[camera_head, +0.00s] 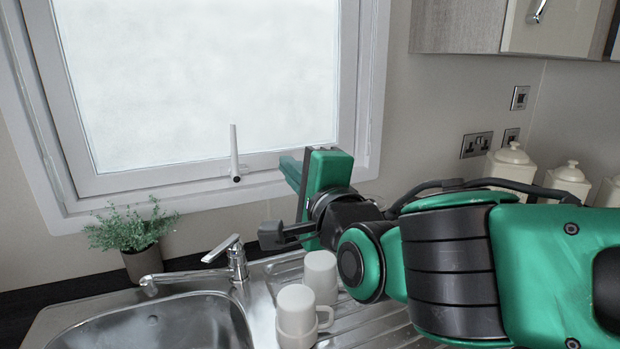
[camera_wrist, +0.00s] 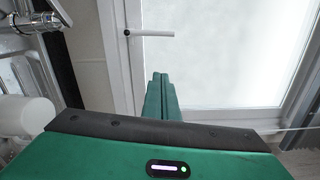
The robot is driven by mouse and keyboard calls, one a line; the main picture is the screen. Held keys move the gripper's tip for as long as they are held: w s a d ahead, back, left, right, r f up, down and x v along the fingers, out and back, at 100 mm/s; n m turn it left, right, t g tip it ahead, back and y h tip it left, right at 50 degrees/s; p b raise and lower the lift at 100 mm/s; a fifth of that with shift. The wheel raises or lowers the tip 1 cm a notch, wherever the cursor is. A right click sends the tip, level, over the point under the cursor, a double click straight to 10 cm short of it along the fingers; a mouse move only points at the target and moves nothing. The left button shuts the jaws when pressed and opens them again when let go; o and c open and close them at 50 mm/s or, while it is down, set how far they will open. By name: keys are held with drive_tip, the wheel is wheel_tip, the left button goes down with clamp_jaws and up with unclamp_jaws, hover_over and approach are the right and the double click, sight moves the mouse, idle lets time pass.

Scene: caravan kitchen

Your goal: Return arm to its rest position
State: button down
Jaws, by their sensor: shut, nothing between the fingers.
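My gripper (camera_head: 290,170) is raised in front of the lower right part of the window frame, above the sink's draining board. In the wrist view its two green fingers (camera_wrist: 162,90) are together, with nothing between them. They point toward the window pane. My green and black arm reaches in from the right in the head view and hides part of the counter and wall.
Two white cups (camera_head: 296,315) (camera_head: 320,272) stand on the draining board below my gripper. A tap (camera_head: 238,262), a sink (camera_head: 165,325) and a potted plant (camera_head: 135,240) are to the left. Cream canisters (camera_head: 510,165) stand behind my arm. A window handle (camera_head: 235,155) sticks up nearby.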

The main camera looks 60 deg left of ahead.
drive_tip(key=shift+s+d, duration=0.15)
drive_tip(key=shift+d, duration=0.95)
drive_tip(key=shift+s+d, duration=0.15)
drive_tip(key=shift+d, duration=0.95)
